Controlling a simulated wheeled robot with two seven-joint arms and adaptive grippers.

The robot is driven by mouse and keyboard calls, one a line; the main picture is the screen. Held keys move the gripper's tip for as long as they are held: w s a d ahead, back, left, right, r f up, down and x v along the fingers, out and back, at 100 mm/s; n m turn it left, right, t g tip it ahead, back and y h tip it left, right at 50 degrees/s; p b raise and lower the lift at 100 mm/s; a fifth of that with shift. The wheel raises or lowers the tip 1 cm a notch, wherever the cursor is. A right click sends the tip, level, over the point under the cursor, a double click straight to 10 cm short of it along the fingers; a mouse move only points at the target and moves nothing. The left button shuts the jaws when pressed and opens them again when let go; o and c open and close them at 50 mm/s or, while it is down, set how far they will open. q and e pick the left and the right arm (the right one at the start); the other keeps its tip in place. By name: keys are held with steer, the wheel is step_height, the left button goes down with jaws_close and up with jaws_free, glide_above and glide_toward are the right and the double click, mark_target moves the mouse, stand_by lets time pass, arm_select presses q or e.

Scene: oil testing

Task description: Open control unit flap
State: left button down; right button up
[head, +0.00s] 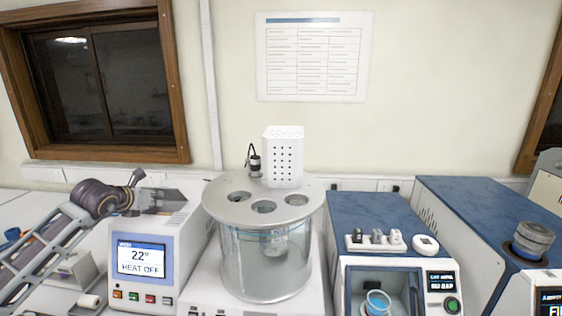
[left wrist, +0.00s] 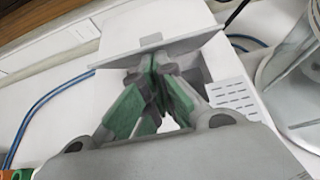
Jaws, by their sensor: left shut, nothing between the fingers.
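The control unit (head: 141,262) is a white box at the left of the bench in the head view, with a screen reading 22° and HEAT OFF. Its white, vented casing (left wrist: 233,92) also shows in the left wrist view. A thin grey plate (left wrist: 185,43), which looks like the flap, stands tilted up at the unit's top, beyond my fingers. My left gripper (head: 172,197) is over the unit's top. In the left wrist view the gripper (left wrist: 155,75) is shut and empty, its fingertips close to the plate; I cannot tell whether they touch. My right gripper is out of view.
A glass bath with a metal lid (head: 222,205) stands right of the unit, with a white perforated box (head: 283,157) on it. Blue-topped machines (head: 370,210) fill the right. A blue cable (left wrist: 42,103) runs behind the unit.

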mark_target(165, 190)
arm_select(q)
steer(key=shift+w, duration=0.8)
steer(key=shift+w+d, duration=0.1)
steer(key=shift+w, duration=0.65)
steer(key=shift+w+d+r+p, duration=0.1)
steer(key=shift+w+p, duration=0.3)
steer(key=shift+w, duration=0.75)
steer(key=shift+r+p, duration=0.5)
steer(key=shift+r, duration=0.9)
steer(key=shift+r+p, duration=1.25)
steer(key=shift+r, duration=1.85)
